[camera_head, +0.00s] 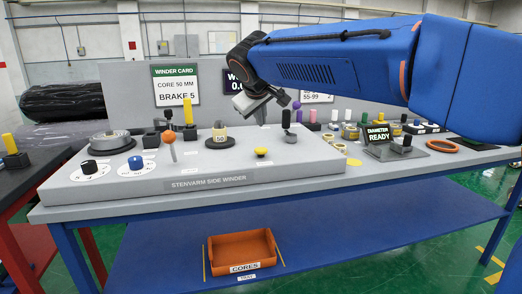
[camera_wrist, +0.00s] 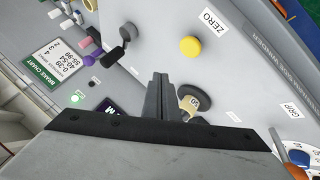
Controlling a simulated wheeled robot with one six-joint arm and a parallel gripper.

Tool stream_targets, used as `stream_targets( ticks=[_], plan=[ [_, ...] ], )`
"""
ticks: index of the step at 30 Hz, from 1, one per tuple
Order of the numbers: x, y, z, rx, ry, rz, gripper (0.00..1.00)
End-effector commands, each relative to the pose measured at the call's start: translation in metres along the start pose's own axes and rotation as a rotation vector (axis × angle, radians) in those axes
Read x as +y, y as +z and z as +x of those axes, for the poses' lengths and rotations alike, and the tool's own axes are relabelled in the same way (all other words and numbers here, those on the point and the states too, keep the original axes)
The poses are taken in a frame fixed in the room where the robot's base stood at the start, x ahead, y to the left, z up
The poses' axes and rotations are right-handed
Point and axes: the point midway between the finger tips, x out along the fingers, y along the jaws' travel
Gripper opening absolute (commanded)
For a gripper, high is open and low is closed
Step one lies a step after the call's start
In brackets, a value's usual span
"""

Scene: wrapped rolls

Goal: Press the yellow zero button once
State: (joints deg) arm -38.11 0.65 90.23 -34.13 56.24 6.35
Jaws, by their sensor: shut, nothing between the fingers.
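The yellow zero button (camera_head: 262,152) is a small round knob on the grey winder panel (camera_head: 300,165). In the wrist view the yellow button (camera_wrist: 190,46) sits beside a white label reading ZERO (camera_wrist: 213,20). My gripper (camera_wrist: 161,80) is shut and empty, its fingers together in the wrist view. It is apart from the button, to the lower left of it in that view. In the head view my gripper (camera_head: 262,106) hangs above and behind the button, near the back of the panel.
An orange CORES tray (camera_head: 240,250) is on the lower shelf. Panel around the button is clear.

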Motion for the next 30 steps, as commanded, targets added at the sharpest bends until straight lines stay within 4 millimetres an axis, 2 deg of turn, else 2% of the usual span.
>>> stream_targets(
  ticks=[9, 15, 30],
  plan=[
    [-0.019, 0.020, 0.027, -0.001, 0.000, 0.000, 0.00],
    [-0.027, 0.027, 0.037, -0.001, -0.001, 0.000, 0.00],
    [-0.030, 0.030, 0.041, 0.001, -0.001, 0.001, 0.00]
  ],
)
